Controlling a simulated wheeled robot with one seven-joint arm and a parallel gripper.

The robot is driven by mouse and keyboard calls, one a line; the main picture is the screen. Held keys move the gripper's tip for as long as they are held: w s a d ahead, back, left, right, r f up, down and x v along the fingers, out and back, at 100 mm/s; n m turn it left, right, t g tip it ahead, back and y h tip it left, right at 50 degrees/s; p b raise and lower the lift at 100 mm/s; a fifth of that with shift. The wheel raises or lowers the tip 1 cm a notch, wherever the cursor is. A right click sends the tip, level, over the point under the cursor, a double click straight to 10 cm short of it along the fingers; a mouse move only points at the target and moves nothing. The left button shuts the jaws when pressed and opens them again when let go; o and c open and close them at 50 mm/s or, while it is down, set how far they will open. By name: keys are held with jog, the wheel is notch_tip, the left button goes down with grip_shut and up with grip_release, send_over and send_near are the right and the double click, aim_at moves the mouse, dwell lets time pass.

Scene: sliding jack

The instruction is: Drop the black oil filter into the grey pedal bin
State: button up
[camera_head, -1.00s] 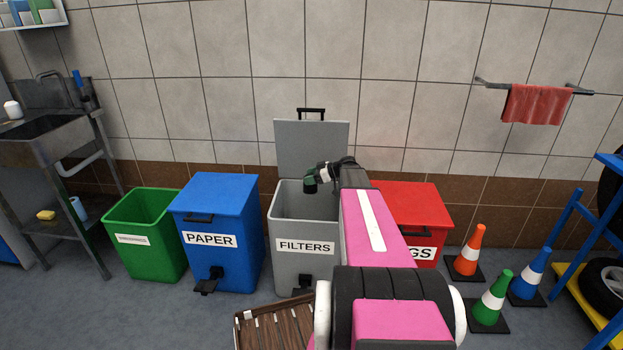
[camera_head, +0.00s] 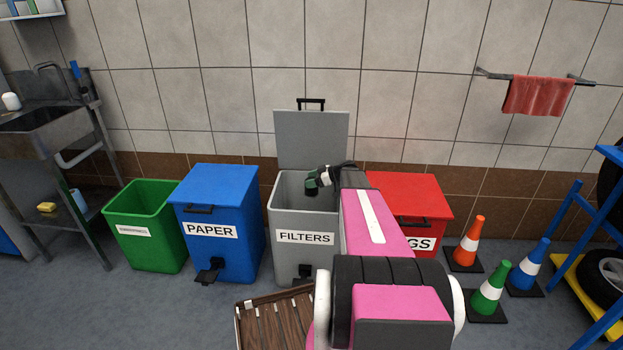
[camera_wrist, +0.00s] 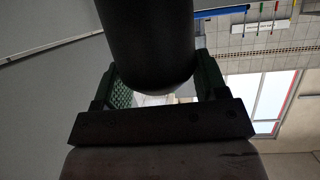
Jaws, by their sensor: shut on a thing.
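The grey pedal bin (camera_head: 305,255), labelled FILTERS, stands against the wall with its lid (camera_head: 311,140) raised upright behind its opening. My gripper (camera_head: 312,182) is over the bin's opening, in its upper part. In the wrist view, the black oil filter (camera_wrist: 148,40) is a dark cylinder between the two green fingers of my gripper (camera_wrist: 152,80), which are shut on it. In the head view the filter shows only as a small dark shape at the fingers and is hard to make out. My pink arm hides the bin's right edge.
A blue PAPER bin (camera_head: 213,225) with its lid down and an open green bin (camera_head: 148,230) stand to the left. A red bin (camera_head: 420,200) with its lid down is at the right, partly behind my arm. Several traffic cones (camera_head: 490,290) stand farther right. A wooden slatted thing (camera_head: 275,322) lies in front.

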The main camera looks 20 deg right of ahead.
jog(key=o, duration=1.2)
notch_tip(320, 180, up, 5)
jog(key=shift+s+a+f, duration=0.1)
jog(key=shift+f, duration=0.1)
jog(key=s+a+r, duration=0.1)
jog(key=a+r, duration=0.1)
jog(key=a, duration=0.1)
jog(key=s+a+r, duration=0.1)
jog(key=a+r, duration=0.1)
jog(key=a, duration=0.2)
jog(key=s+a+r, duration=0.1)
jog(key=a+r, duration=0.1)
jog(key=a, duration=0.1)
jog(key=shift+s+a+r, duration=0.2)
jog(key=shift+s+a, duration=0.2)
